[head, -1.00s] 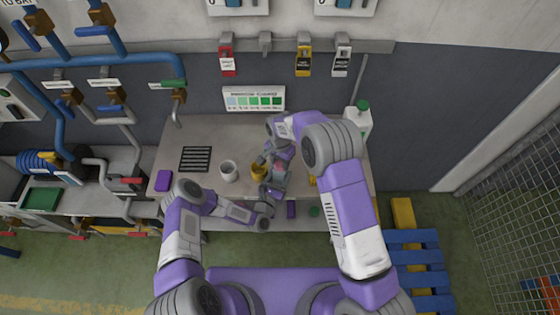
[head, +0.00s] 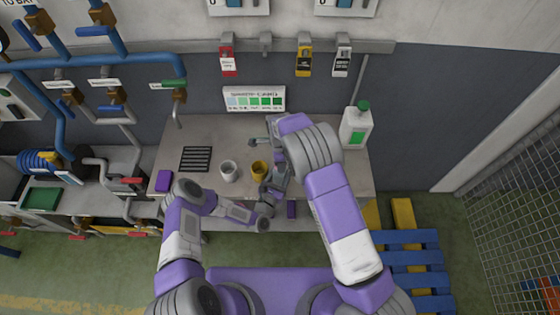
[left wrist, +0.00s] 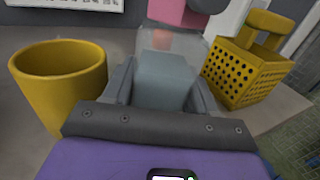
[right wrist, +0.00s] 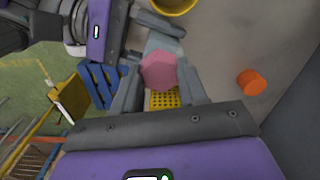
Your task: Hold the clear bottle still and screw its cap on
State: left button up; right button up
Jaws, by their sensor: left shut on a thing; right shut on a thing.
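The clear bottle (left wrist: 182,45) is see-through and stands just beyond my left gripper in the left wrist view. My left gripper (left wrist: 165,75) is shut on it low down; in the head view this gripper (head: 268,190) is at the table's front. The pink cap (right wrist: 158,70) is between the fingers of my right gripper (right wrist: 160,85), which is shut on it. The cap also shows in the left wrist view (left wrist: 180,12), directly above the bottle. I cannot tell whether cap and neck touch. In the head view my right arm hides the bottle and cap.
A yellow cup (left wrist: 60,85) stands close left of my left gripper. A yellow perforated basket (left wrist: 245,72) is close on its right. An orange cylinder (right wrist: 252,82) lies on the table. A white mug (head: 229,172) and a white green-capped jug (head: 355,125) stand farther off.

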dwell(0.3)
jog(key=m, duration=0.6)
jog(key=shift+r, duration=0.1)
jog(key=m, duration=0.6)
jog(key=shift+w, duration=0.1)
jog(key=o, duration=1.2)
jog(key=shift+o, duration=0.3)
